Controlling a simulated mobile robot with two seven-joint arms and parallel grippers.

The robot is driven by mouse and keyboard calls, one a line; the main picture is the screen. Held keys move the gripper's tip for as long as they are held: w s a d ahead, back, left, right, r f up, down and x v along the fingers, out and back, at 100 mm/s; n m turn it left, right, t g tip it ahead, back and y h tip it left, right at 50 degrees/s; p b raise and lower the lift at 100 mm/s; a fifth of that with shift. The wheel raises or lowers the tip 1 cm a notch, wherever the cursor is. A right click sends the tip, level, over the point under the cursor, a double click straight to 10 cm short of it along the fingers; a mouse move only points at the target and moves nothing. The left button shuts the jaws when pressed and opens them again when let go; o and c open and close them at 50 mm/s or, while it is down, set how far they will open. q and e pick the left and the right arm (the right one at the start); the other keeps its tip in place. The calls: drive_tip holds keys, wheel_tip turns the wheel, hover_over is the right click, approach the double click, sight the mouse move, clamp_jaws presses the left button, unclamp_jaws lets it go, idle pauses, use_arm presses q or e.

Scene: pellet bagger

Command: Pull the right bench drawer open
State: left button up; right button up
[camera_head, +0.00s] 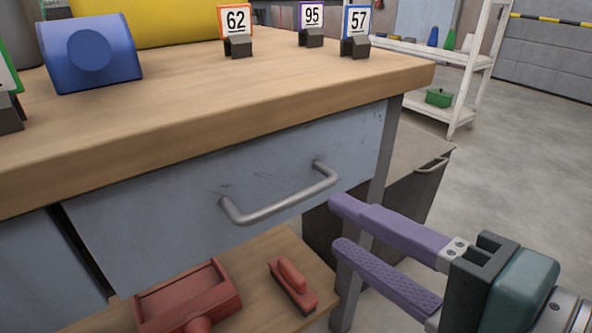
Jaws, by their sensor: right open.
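The right bench drawer (150,213) has a grey-blue front under the wooden bench top. Its bar handle (282,207) is silver and runs across the front's right half. The drawer front stands out a little from the grey panel at its left, with a dark gap between them. My right gripper (340,225) comes in from the lower right with two purple fingers apart and nothing between them. Its fingertips are just right of and slightly below the handle in the picture; I cannot tell the depth between them. My left gripper is out of view.
A red dustpan (190,296) and red brush (292,285) lie on the lower shelf.

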sight(299, 200)
drive_tip(key=b+x, duration=0.2)
drive_tip(key=x, duration=0.5)
drive_tip(key=shift+w+a+f, duration=0.1)
drive_tip(key=shift+w+a, duration=0.15)
drive_tip(key=shift+w, duration=0.05)
drive_tip(key=shift+w+a+b, duration=0.3)
drive_tip(key=shift+w+a, duration=0.05)
drive_tip(key=shift+w, duration=0.15)
clamp_jaws()
idle(0.6)
